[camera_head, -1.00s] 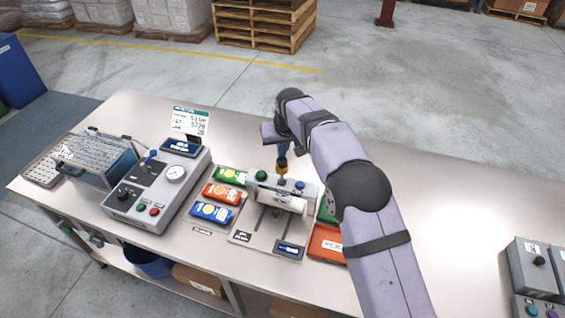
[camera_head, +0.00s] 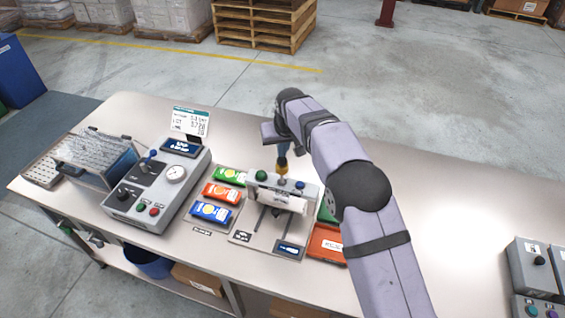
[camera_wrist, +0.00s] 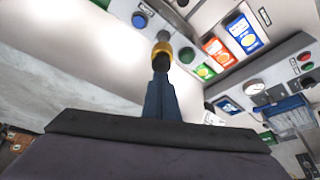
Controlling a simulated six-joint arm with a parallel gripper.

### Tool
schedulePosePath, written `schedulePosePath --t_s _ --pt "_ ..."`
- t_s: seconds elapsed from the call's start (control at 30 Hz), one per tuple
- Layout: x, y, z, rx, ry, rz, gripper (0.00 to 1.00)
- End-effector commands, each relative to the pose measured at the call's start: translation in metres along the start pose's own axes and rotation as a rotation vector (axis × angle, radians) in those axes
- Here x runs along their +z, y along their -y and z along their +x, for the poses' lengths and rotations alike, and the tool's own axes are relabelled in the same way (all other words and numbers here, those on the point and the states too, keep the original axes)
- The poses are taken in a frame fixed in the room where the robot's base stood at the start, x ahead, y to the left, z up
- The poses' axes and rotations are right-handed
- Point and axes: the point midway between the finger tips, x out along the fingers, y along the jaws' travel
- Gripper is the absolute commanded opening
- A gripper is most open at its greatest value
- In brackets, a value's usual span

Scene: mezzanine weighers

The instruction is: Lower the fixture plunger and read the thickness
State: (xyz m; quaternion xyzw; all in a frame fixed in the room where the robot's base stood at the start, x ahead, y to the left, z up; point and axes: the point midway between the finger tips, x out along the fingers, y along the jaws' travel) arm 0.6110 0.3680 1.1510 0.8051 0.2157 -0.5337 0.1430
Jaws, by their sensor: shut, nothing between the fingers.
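The thickness fixture (camera_head: 246,236) stands mid-table, with a grey top housing that carries a green button, a blue button and a yellow-collared plunger (camera_head: 282,166). A pale roll-like part sits under the housing. A small dark display (camera_head: 290,249) is at its front right; its reading is too small to make out. My gripper (camera_head: 283,150) is shut and points down at the plunger top from above. In the wrist view the closed fingertips (camera_wrist: 160,66) are at the yellow collar (camera_wrist: 161,50); they appear to touch it, with nothing held between them.
A grey console (camera_head: 128,207) with a gauge and buttons stands left of the fixture. Green, orange and blue packets (camera_head: 210,212) lie between them. An orange tray (camera_head: 326,244) is at the right. A wire-topped bath (camera_head: 97,153) sits far left.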

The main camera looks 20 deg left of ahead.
Motion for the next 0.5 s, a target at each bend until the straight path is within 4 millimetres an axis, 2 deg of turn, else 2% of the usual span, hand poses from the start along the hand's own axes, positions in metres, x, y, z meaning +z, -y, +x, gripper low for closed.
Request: schedulePosePath --t_s 0.5 --pt "0.0017 0.0000 0.0039 0.000 0.000 0.000 0.00"
